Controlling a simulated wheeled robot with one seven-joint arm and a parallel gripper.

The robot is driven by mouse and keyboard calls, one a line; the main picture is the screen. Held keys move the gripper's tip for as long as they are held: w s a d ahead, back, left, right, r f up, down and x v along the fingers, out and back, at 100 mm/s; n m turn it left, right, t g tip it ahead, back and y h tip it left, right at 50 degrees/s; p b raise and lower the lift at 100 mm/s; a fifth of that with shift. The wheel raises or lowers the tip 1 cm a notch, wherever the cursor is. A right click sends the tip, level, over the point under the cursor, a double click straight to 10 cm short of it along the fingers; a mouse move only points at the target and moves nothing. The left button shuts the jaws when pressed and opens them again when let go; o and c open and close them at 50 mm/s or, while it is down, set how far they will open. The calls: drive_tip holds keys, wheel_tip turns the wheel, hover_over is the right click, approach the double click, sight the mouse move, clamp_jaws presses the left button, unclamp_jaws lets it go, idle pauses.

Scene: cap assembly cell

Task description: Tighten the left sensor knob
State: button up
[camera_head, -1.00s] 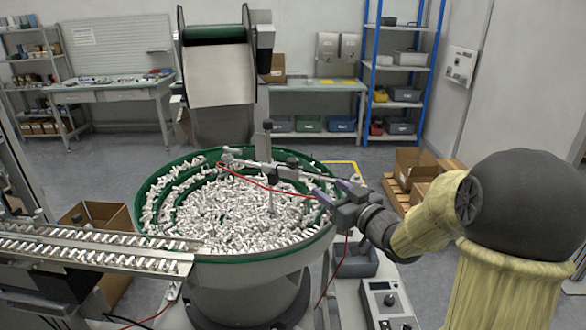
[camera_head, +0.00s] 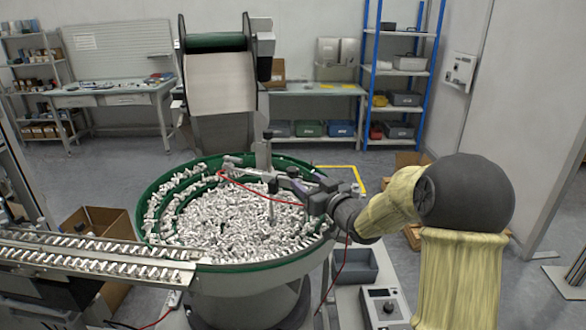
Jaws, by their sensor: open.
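A metal sensor bracket (camera_head: 245,172) with a thin red cable reaches over the vibratory bowl (camera_head: 171,254), which is full of small white and grey caps. A dark knob (camera_head: 268,134) tops the bracket's upright post. Another dark knob (camera_head: 293,172) sits lower, just behind my fingers. The bracket's left end is small, and I cannot make out a separate knob there. My gripper (camera_head: 293,187) is open above the right part of the bowl, close to the lower dark knob. I cannot tell whether the fingers touch it or are around it.
A metal feed track (camera_head: 95,255) leads left from the bowl. A control box (camera_head: 382,306) with a dial and a grey bin (camera_head: 358,267) stand right of the bowl, below my arm. A hopper (camera_head: 220,85) rises behind the bowl.

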sight(297, 174)
drive_tip(key=p+x, duration=0.1)
drive_tip(key=x, duration=0.7)
drive_tip(key=shift+p, duration=0.35)
drive_tip(key=shift+c, duration=0.4)
drive_tip(key=c, duration=0.9)
drive_tip(key=shift+o, duration=0.2)
